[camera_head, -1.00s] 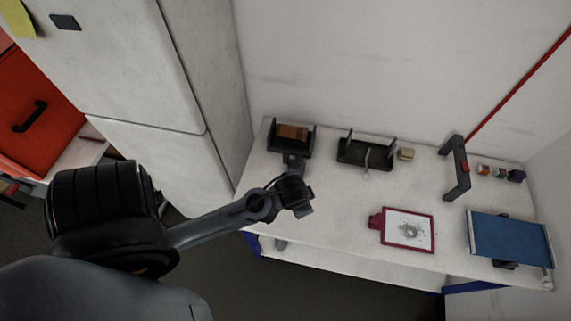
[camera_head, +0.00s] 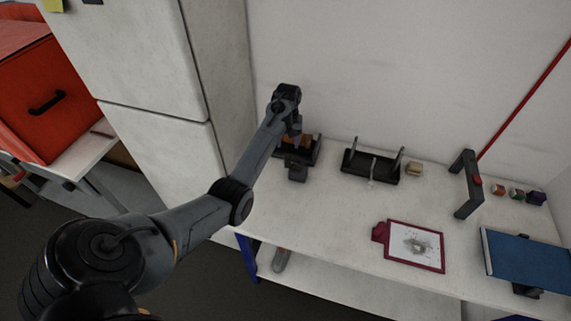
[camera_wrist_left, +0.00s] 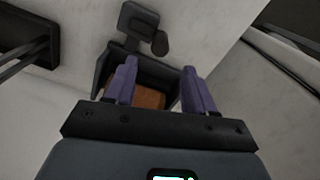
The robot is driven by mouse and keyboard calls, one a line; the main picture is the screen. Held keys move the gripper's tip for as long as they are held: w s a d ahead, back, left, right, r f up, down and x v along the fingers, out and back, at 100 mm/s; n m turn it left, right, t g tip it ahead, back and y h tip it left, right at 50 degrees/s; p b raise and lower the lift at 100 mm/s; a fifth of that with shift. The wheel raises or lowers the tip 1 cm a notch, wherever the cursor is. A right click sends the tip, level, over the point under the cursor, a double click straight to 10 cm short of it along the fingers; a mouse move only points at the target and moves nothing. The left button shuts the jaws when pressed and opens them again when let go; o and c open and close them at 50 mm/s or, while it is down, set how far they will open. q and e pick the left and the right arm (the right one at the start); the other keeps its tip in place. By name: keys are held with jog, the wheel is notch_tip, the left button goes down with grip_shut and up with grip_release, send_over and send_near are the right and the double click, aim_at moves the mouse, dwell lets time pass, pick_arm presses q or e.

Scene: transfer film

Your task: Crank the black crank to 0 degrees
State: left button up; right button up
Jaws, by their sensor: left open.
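The black crank (camera_head: 297,172) sits at the front of a black holder (camera_head: 312,158) at the left end of the white table. In the left wrist view the crank (camera_wrist_left: 138,20) shows a square dark plate with a rounded knob (camera_wrist_left: 160,44). A brown-orange block (camera_wrist_left: 148,98) lies in the holder, partly hidden by the gripper. My left gripper (camera_head: 297,142) is above the holder. Its purple fingers (camera_wrist_left: 158,68) are apart, with nothing held between them; the knob lies just beyond the tips, apparently untouched. My right gripper is out of view.
A second black stand (camera_head: 370,168) with upright posts is to the right. Beyond are a small tan block (camera_head: 413,168), a red clipboard (camera_head: 415,264), a dark grey bracket (camera_head: 468,190) and a blue panel (camera_head: 530,258). A white cabinet (camera_head: 160,150) stands close on the left.

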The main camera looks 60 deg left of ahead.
aim_at(288, 155)
pick_arm(q)
notch_tip(288, 155, down, 9)
jog(key=shift+r, duration=0.2)
jog(key=shift+f, duration=0.7)
grip_shut()
